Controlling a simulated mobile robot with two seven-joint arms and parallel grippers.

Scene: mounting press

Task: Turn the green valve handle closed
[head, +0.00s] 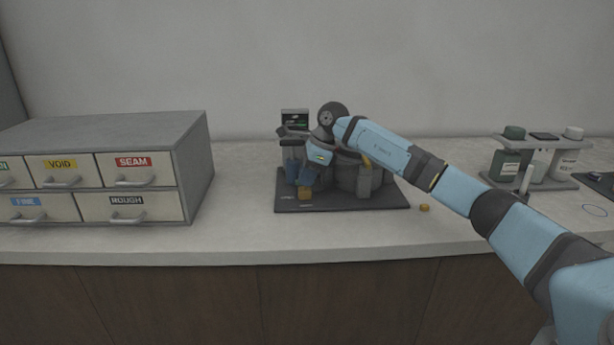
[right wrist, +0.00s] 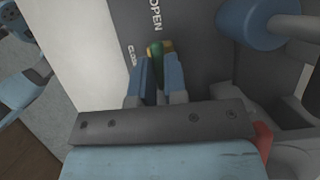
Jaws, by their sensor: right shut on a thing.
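The green valve handle (right wrist: 153,50) shows in the right wrist view between the tips of my right gripper (right wrist: 156,76), which is shut on it. A small brass-coloured part is next to the handle's right side. The words OPEN and CLOSE are printed on the dark panel (right wrist: 190,20) beyond it. In the head view my right gripper (head: 300,178) reaches down at the front left of the mounting press (head: 345,180), and the handle is hidden there. My arm covers much of the press. My left gripper is not in the head view.
A drawer cabinet (head: 192,165) with labelled drawers stands left of the press. A small brass-coloured piece (head: 424,208) lies right of the press base. A rack (head: 535,170) with bottles stands at the right. The counter front between cabinet and press is clear.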

